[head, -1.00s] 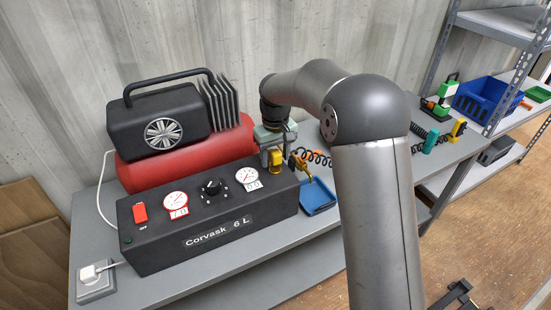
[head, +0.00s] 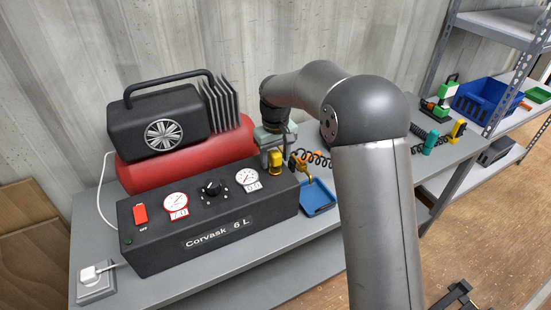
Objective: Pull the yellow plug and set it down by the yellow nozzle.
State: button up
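The yellow plug (head: 274,163) is upright at the right end of the black Corvask panel, just behind its top edge. My gripper (head: 273,155) points down at the plug, with its fingers around or beside its top. The fingers are small and partly hidden, so I cannot tell whether they grip it. An orange-yellow fitting (head: 297,163) on a black coiled hose is just right of the gripper. A yellow nozzle (head: 458,129) stands farther right on the bench, beside a teal one (head: 431,141).
The black panel (head: 210,218) and red tank (head: 185,158) are left of my gripper. A blue tray (head: 317,197) lies just right of the panel. My arm hides the middle of the bench. A green-and-white device (head: 440,101) and blue bin (head: 483,99) are at the right.

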aim_at(276, 153)
grip_shut()
jog(key=shift+r+p, duration=2.1)
jog(key=shift+r, duration=0.95)
